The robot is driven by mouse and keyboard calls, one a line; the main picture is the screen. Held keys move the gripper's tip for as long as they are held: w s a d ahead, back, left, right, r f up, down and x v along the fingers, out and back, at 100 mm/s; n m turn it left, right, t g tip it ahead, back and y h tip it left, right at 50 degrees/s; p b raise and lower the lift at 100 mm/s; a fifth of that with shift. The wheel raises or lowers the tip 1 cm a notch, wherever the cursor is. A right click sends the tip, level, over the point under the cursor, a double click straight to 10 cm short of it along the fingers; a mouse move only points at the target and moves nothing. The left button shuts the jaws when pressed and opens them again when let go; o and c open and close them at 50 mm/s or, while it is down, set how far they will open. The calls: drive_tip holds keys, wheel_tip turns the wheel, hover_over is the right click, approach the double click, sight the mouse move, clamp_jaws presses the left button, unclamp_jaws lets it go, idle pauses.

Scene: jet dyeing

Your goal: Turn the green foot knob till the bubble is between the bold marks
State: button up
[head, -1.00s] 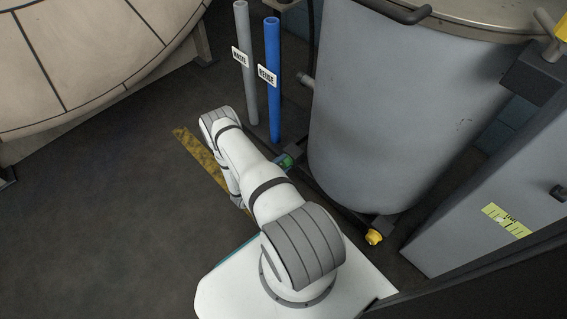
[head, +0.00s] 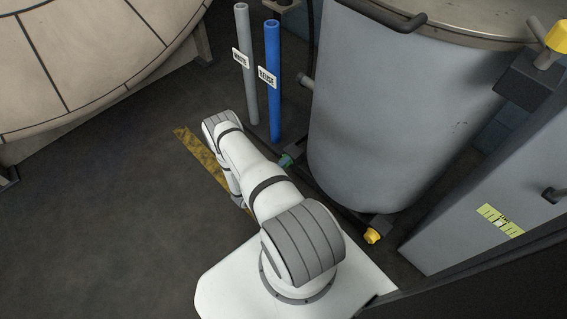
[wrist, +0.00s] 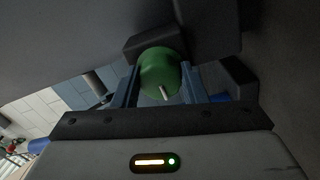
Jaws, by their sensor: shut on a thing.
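The green foot knob (wrist: 158,72) is a round knob with a small pale pin on its face. My gripper (wrist: 160,90) has one blue finger on each side of it and is shut on it. In the head view a small part of the green knob (head: 286,160) shows beside my arm, low by the tank; my gripper is hidden there. The yellow-green level strip (head: 487,212) is on the sloped grey panel at the right. A pale spot lies near its middle, but it is too small to tell where the bubble stands against the bold marks.
The grey tank (head: 400,120) stands right of my arm. A yellow knob (head: 372,236) sits at its near foot. Grey (head: 246,70) and blue (head: 273,80) pipes stand behind my arm. A yellow floor strip (head: 195,150) and open floor lie left.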

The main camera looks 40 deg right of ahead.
drive_tip(key=shift+w+a+m, duration=0.1)
drive_tip(key=shift+m, duration=0.4)
drive_tip(key=o, duration=1)
drive_tip(key=shift+c, duration=0.2)
drive_tip(key=a+p, duration=0.2)
drive_tip(key=a, duration=0.5)
drive_tip(key=shift+s+a, duration=0.35)
